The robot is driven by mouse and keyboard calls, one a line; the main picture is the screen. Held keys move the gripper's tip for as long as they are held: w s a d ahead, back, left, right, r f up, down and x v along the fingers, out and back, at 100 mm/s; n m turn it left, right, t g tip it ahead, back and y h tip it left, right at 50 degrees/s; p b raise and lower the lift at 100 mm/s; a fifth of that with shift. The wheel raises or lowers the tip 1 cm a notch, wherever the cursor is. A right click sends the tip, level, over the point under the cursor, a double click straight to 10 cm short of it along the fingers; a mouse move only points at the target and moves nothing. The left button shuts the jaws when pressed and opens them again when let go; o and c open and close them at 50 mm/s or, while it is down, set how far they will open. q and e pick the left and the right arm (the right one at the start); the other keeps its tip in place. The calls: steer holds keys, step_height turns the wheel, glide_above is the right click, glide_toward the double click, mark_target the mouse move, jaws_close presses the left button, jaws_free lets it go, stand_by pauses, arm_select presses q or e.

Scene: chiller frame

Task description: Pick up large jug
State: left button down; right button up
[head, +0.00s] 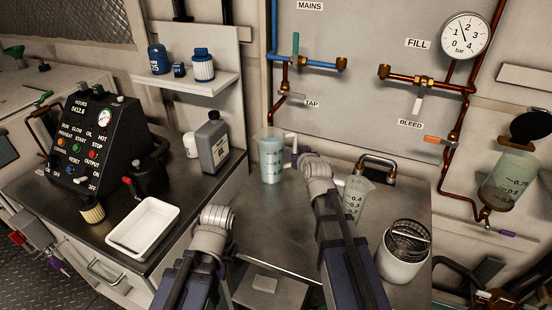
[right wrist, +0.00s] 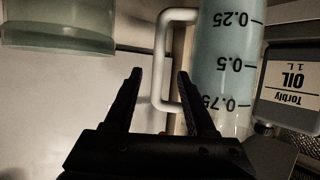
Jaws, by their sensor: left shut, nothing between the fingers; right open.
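The large jug (head: 270,160) is translucent with bluish contents and stands upright on the metal worktop near the back wall. In the right wrist view, which looks upside down, the jug (right wrist: 226,60) shows its scale marks and white handle (right wrist: 163,60). My right gripper (head: 302,157) is open just right of the jug, at its handle. In the right wrist view the handle's bar appears between my right gripper's fingers (right wrist: 159,76); I cannot tell if they touch it. My left gripper (head: 217,216) is shut and empty, in front of the jug and to the left.
A smaller jug (head: 357,196) stands right of my right arm, partly hidden. A grey oil bottle (head: 212,147) stands left of the large jug. A white tray (head: 143,228) and a black control box (head: 100,140) are at left. A white pot (head: 402,262) with a basket is at right.

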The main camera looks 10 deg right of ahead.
mark_target(295, 147)
steer(key=x, duration=0.2)
steer(key=b+x, duration=0.1)
steer(key=x, duration=0.2)
steer(key=shift+w+d+r+b, duration=0.1)
steer(key=shift+w+r+b, duration=0.1)
steer(key=shift+b, duration=0.1)
steer(key=shift+s, duration=0.1)
steer(key=shift+c, duration=0.4)
jaws_close()
steer(key=shift+r, duration=0.1)
stand_by(0.5)
